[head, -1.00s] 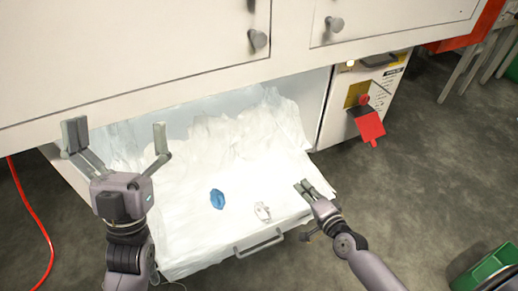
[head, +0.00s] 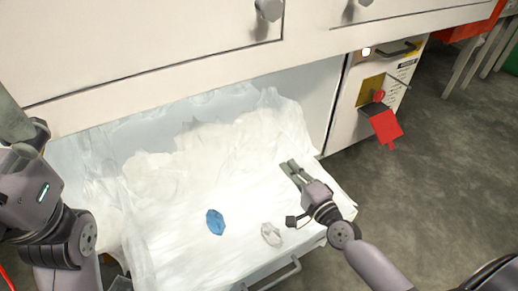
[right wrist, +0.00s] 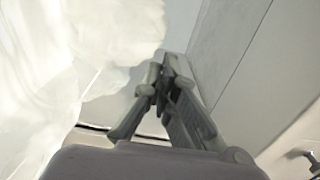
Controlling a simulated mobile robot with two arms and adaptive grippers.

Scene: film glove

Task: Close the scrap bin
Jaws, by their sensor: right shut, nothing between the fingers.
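The scrap bin (head: 330,232) is a pull-out drawer below a white cabinet, standing open. A white plastic liner (head: 165,210) fills it and drapes over its walls. Its front handle (head: 272,275) shows at the bottom edge of the head view. My right gripper (head: 288,166) is shut and empty, above the bin's right side; whether it touches the liner is unclear. In the right wrist view its fingers (right wrist: 168,65) are together, with liner to the left and a pale panel to the right. My left gripper (head: 18,135) is at the left edge, partly cut off, its fingertips not clearly shown.
A blue crumpled piece (head: 215,222) and a pale crumpled piece (head: 271,234) lie on the liner. Cabinet doors with round knobs (head: 268,9) are above. A panel with a red flap (head: 385,125) is to the right. The floor (head: 440,200) at right is open.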

